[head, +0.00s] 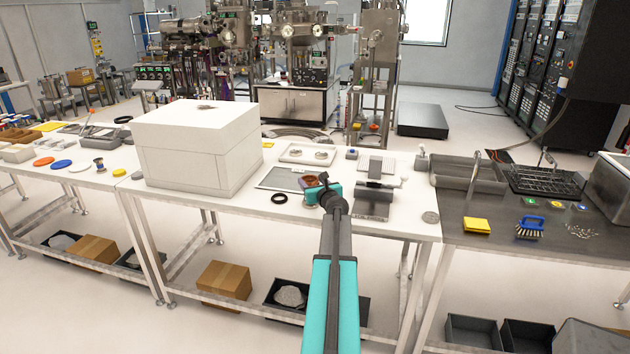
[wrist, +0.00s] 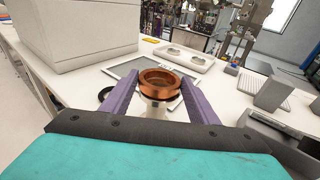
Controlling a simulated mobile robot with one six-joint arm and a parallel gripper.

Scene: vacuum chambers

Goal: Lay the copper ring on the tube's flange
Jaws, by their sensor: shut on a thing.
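The copper ring (wrist: 160,95) is between the two purple fingers of my gripper (wrist: 161,78), which is shut on it. The ring looks roughly level. A pale metal tube (wrist: 155,109) shows directly below the ring, upright. Its flange is mostly hidden by the ring, and I cannot tell whether the ring touches it or hovers just above. In the head view the copper ring (head: 310,181) shows at the left of my gripper (head: 322,185), over the white table.
A large white box (head: 196,145) stands further left. A metal block (head: 374,196) is close on the right. A white tray (head: 307,154) lies behind.

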